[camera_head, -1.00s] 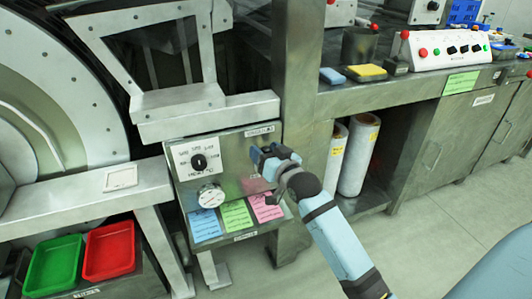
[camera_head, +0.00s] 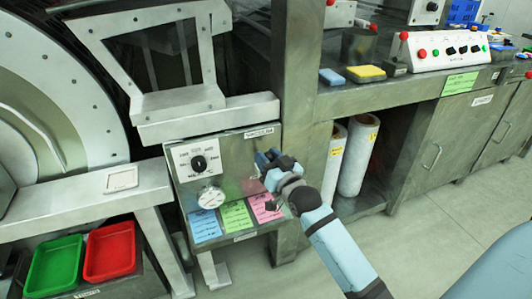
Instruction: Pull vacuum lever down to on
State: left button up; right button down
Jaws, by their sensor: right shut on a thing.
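My right gripper (camera_head: 268,158) is at the right side of the grey control panel (camera_head: 231,167), under the vacuum label (camera_head: 259,133). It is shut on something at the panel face. The vacuum lever is hidden behind the gripper, so its position cannot be seen. My right arm reaches in from the lower right. My left gripper is not in view.
The panel also has a black rotary knob (camera_head: 199,164) and a round gauge (camera_head: 211,197). Blue, green and pink notes (camera_head: 236,215) lie below it. A steel post (camera_head: 298,120) stands close right of the gripper. Green (camera_head: 55,258) and red (camera_head: 110,250) trays are lower left.

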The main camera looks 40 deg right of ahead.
jog(key=shift+s+a+f+p, duration=0.25)
jog(key=shift+s+f, duration=0.2)
jog(key=shift+s, duration=0.25)
pick_arm(q)
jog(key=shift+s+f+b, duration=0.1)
jog(key=shift+b, duration=0.4)
pick_arm(e)
jog(key=s+f+n+t, duration=0.1)
jog(key=s+f+t, duration=0.2)
jog(key=f, duration=0.3)
jog(key=shift+s+a+t+y, duration=0.15)
jog(key=shift+a+t+y, duration=0.2)
jog(key=shift+t, duration=0.45)
jog(key=shift+f, duration=0.2)
